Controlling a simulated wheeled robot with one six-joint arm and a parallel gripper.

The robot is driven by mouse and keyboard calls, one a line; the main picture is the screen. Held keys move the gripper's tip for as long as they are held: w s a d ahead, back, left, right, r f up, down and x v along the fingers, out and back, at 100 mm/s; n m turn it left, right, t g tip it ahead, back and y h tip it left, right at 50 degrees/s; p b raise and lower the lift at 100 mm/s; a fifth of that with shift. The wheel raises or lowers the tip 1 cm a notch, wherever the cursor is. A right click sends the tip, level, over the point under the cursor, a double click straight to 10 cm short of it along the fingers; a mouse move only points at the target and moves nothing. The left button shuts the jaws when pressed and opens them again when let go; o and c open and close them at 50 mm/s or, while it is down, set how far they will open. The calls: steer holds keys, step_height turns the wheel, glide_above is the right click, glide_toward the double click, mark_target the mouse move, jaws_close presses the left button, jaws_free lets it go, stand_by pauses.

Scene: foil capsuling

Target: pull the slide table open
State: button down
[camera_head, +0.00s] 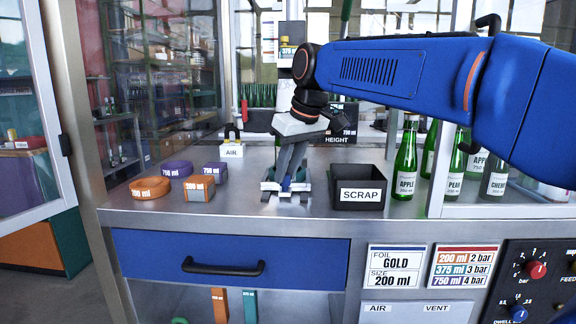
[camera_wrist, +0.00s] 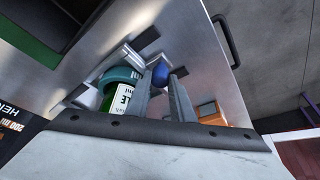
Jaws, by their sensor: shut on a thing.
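The slide table (camera_head: 264,186) is a small metal piece on the bench, below and behind my fingers. My gripper (camera_head: 286,182) reaches down to its front and is shut on a blue knob (camera_wrist: 160,74), which shows between the fingertips in the wrist view. A green bottle with a white label (camera_wrist: 121,98) and a teal ring-shaped part (camera_wrist: 118,76) sit beside the fingers there. My fingers hide much of the slide table and the bottle in the head view.
A black SCRAP bin (camera_head: 358,190) stands close to the right. Orange (camera_head: 150,187) and purple (camera_head: 175,168) rings and blocks lie left. A blue drawer (camera_head: 232,262) is below the bench edge; the bench front is clear.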

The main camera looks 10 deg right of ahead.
steer(key=shift+s+a, duration=0.2)
steer(key=shift+s, duration=0.45)
steer(key=shift+s+a, duration=0.2)
steer(key=shift+s, duration=0.4)
steer(key=c, duration=1.5)
jaws_free()
steer(key=shift+c, duration=0.2)
steer(key=v, duration=1.7)
steer(key=shift+r, duration=0.25)
steer(key=shift+s+d, duration=0.1)
steer(key=shift+s, duration=0.1)
